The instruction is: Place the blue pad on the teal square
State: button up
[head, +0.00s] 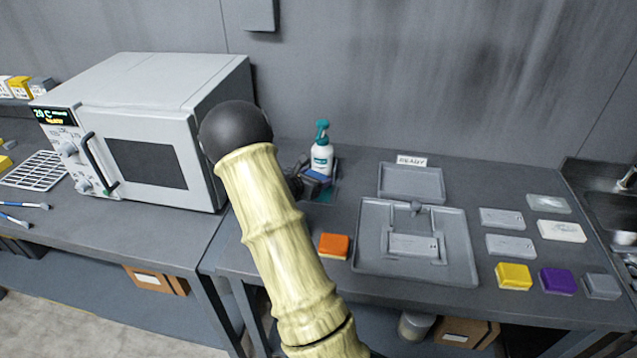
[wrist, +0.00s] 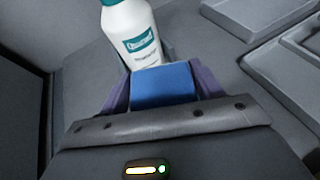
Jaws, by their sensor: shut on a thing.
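The blue pad (wrist: 161,86) is between the two fingers of my gripper (wrist: 163,88) in the wrist view, and the gripper is shut on it. In the head view the blue pad (head: 317,178) shows at the end of my gripper (head: 308,180), partly hidden by my arm. The teal square (head: 328,192) lies on the bench behind and under the pad, and only part of its right side shows. I cannot tell whether the pad touches the square.
An orange pad (head: 333,246) lies nearer the front edge. A grey tray (head: 370,262) with a fixture is to the right, with yellow (head: 513,277) and purple (head: 558,281) pads beyond. A white oven (head: 150,120) stands left. My arm covers the bench between.

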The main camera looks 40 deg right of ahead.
jog(key=shift+d, duration=0.1)
jog(key=f, duration=0.1)
jog(key=d+f+b, duration=0.1)
jog(key=f, duration=0.1)
jog(key=shift+w+d, duration=0.15)
jog(key=shift+w, duration=0.05)
jog(key=shift+f, duration=0.25)
jog(key=shift+f+b, duration=0.2)
jog(key=shift+b, duration=0.2)
jog(key=o, duration=0.7)
jog(key=shift+r, duration=0.1)
jog(key=shift+r, duration=0.1)
